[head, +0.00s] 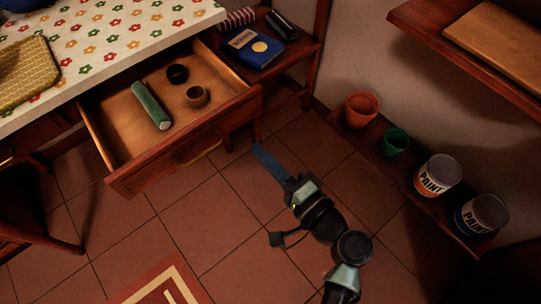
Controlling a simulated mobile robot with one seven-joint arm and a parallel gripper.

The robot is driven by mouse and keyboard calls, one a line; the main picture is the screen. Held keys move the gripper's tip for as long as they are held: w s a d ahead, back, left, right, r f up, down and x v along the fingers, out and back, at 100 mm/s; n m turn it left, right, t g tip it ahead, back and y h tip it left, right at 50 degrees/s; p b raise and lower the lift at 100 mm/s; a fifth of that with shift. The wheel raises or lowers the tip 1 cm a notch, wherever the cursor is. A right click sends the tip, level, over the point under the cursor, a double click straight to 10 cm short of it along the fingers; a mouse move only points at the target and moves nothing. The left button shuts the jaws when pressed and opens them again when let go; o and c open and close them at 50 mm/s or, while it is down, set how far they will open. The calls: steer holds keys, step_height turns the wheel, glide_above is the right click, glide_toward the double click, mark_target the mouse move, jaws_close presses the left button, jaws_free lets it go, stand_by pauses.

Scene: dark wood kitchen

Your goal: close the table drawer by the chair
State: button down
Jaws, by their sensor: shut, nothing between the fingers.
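The table drawer (122,138) is pulled open below the tabletop with the flowered cloth. A brass handle (200,151) sits on its reddish wood front. Inside lie a green cylinder (150,105), a dark ring-shaped item (178,74) and a small brown cup (196,96). My gripper (258,149) is shut and empty over the tiled floor, to the right of the drawer front and apart from the handle. A wooden piece of furniture, perhaps the chair (40,238), shows only in part at the lower left.
A low shelf (400,180) on the right holds an orange pot (361,109), a green pot (395,142) and two paint cans (438,175). A side shelf bears a blue book (252,46). A wall shelf (440,45) juts out at upper right. The floor before the drawer is clear.

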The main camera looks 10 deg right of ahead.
mark_target(225, 115)
steer(key=b+x, duration=0.1)
steer(key=x, duration=0.8)
steer(key=shift+w+a, duration=0.2)
steer(key=shift+w, duration=0.1)
steer(key=shift+w+a, duration=0.1)
